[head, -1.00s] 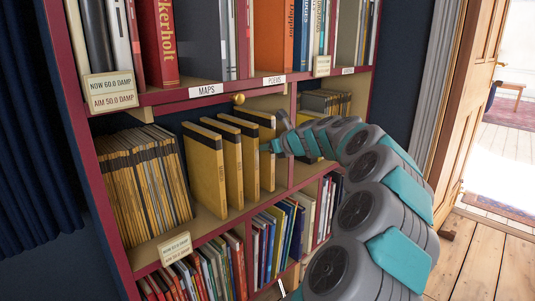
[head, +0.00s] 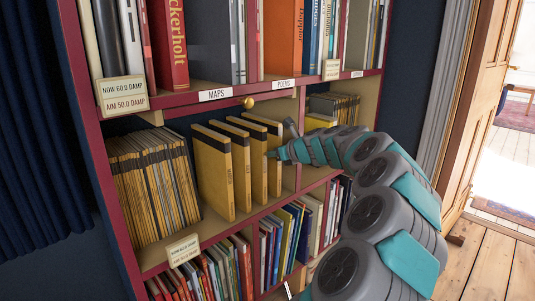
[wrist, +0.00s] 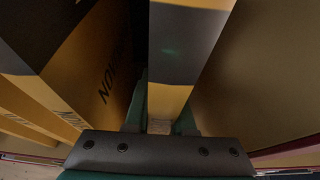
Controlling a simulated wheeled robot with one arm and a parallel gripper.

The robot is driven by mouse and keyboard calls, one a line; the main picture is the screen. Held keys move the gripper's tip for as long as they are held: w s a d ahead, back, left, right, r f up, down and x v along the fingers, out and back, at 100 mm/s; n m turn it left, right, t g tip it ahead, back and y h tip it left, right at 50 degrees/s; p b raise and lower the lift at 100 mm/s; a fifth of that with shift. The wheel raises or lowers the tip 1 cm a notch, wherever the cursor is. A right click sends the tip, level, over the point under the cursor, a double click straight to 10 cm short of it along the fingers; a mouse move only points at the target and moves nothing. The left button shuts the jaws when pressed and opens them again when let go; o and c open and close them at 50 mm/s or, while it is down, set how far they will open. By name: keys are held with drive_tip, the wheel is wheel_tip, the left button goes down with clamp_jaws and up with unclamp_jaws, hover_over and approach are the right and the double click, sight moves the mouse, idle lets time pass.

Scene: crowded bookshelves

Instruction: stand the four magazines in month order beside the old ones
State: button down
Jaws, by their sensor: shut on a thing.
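Four yellow magazines with dark top bands stand upright in the open bay, right of the old ones (head: 150,190). They are the first (head: 212,175), second (head: 243,175), third (head: 259,172) and fourth (head: 275,172) from the left. My gripper (head: 270,154) is at the rightmost one. In the wrist view my gripper (wrist: 160,122) is shut on a yellow magazine with a dark band (wrist: 188,45), one finger on each side. A neighbouring magazine (wrist: 85,65) stands apart to its left, its lettering starting "NOV". The other month names are too small to read.
A shelf board with labels (head: 215,95) runs above, with a brass knob (head: 249,102) under it. A divider closes the bay on the right, and more yellow magazines (head: 335,105) stand beyond it. Books (head: 285,235) fill the shelf below. A gap lies between the old ones and the first magazine.

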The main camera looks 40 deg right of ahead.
sight(280, 163)
drive_tip(key=c, duration=0.7)
unclamp_jaws()
drive_tip(key=shift+s, duration=0.15)
drive_tip(key=shift+s+d+p, duration=0.2)
drive_tip(key=shift+s+p, duration=0.3)
drive_tip(key=shift+s, duration=1.7)
drive_tip(key=shift+s+d+p, duration=0.15)
drive_tip(key=shift+s+p, duration=0.3)
drive_tip(key=shift+s, duration=1.7)
